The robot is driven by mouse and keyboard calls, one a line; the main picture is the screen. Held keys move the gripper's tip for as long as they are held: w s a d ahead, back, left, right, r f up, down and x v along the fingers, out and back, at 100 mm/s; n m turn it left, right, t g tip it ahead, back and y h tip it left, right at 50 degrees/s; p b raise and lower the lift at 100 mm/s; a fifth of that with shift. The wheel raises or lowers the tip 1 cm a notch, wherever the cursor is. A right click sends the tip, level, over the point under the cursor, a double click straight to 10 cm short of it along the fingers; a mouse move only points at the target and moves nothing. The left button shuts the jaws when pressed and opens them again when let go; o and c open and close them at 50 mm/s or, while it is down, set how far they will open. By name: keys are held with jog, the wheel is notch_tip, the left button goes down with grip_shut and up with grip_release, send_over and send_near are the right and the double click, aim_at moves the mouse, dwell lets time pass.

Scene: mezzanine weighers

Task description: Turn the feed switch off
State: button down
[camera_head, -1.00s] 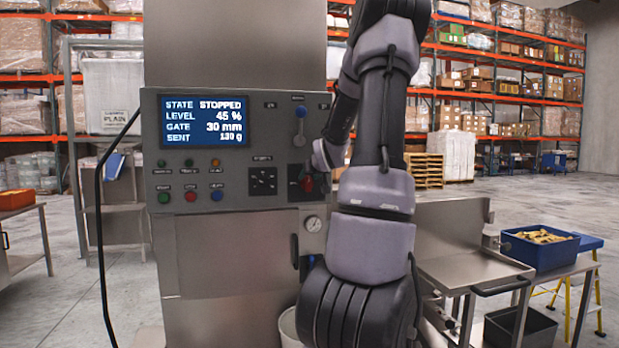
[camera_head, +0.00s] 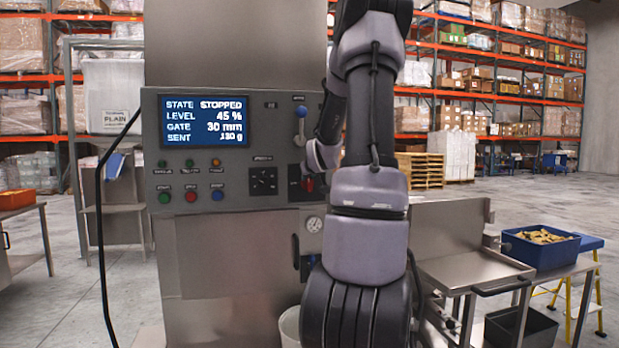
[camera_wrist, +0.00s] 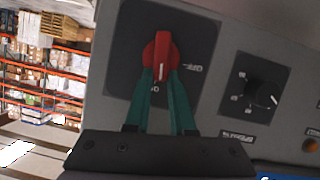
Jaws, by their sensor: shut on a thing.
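The feed switch (camera_wrist: 162,48) is a red rotary handle on a dark square plate. It also shows, small, on the machine's front panel in the head view (camera_head: 308,184). In the wrist view, the handle stands upright in the picture, its white mark at the lower end towards the label that seems to read ON; the OFF label lies to its right. My gripper (camera_wrist: 163,77) has its two green fingers shut on the lower part of the handle, one each side. In the head view, my arm hides much of the panel's right edge.
The display (camera_head: 205,121) reads STATE STOPPED, level 45 %, gate 30 mm. A black dial (camera_head: 264,181) sits left of the switch, and a blue-knobbed lever (camera_head: 300,125) above it. A steel tray table (camera_head: 470,268) and a blue bin (camera_head: 540,250) stand at right.

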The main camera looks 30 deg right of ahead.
aim_at(303, 184)
jog(key=n+h, duration=0.1)
jog(key=n, duration=0.2)
jog(key=a+f+n+h, duration=0.1)
jog(key=n+h, duration=0.1)
jog(key=a+f+n+h, duration=0.1)
jog(key=n+h, duration=0.1)
jog(key=n, duration=0.1)
jog(key=shift+w+a+n, duration=0.25)
jog(key=shift+w+n, duration=0.05)
jog(key=shift+w, duration=0.1)
jog(key=shift+f+n+t+h, duration=0.3)
jog(key=shift+n+h, duration=0.1)
jog(key=shift+n, duration=0.5)
jog(key=shift+f+n+t+h, duration=0.3)
jog(key=shift+n+h, duration=0.1)
jog(key=shift+n, duration=0.5)
jog(key=c, duration=0.8)
grip_release()
jog(key=shift+o, duration=0.2)
